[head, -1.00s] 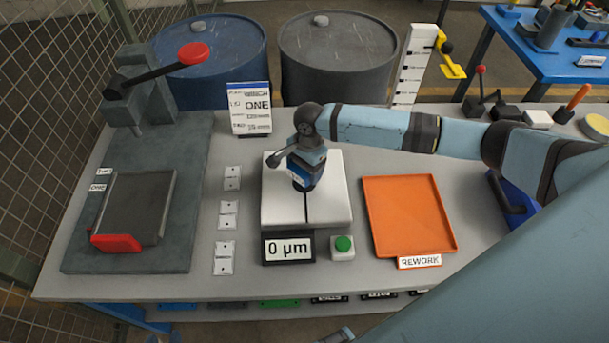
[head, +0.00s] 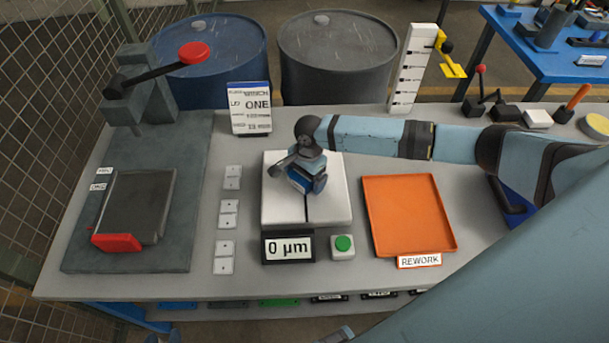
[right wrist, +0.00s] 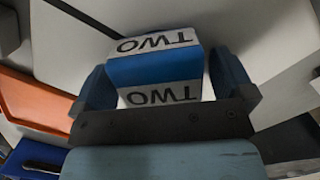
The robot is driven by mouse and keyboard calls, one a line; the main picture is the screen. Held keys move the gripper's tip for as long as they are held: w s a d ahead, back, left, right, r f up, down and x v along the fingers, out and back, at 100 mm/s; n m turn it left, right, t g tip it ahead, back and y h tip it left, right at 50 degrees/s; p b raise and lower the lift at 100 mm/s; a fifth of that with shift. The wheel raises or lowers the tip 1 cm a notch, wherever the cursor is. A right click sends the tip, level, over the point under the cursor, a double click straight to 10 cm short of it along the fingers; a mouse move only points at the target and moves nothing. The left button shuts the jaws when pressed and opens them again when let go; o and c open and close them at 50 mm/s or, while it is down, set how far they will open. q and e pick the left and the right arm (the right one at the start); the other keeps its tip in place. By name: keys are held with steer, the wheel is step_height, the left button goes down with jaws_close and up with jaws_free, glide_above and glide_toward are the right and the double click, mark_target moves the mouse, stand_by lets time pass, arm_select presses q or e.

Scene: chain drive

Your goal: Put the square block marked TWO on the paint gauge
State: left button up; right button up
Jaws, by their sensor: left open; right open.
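The blue block marked TWO (right wrist: 155,68) has white lettered faces and sits between the fingers of my right gripper (right wrist: 165,85) in the right wrist view. The gripper is open, one finger close to each side of the block. In the head view this gripper (head: 303,180) is over the white plate of the paint gauge (head: 330,210), with the block low at the plate. The block's underside contact is hidden. The gauge display (head: 288,248) reads 0 µm. Two small tips of my left gripper (head: 163,338) show at the bottom edge, apart and empty.
An orange REWORK tray (head: 408,215) lies right of the gauge, and a green button (head: 343,244) in front. Small white plates (head: 228,206) lie left. A grey lever fixture (head: 140,190) stands farther left.

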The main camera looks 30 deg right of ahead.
arm_select(q)
steer(key=shift+f, duration=0.35)
arm_select(e)
step_height(320, 180, up, 12)
steer(key=d, duration=0.1)
steer(key=shift+w+d, duration=0.2)
steer(key=shift+w, duration=0.05)
arm_select(q)
steer(key=shift+s, duration=0.1)
arm_select(e)
steer(key=shift+s, duration=0.1)
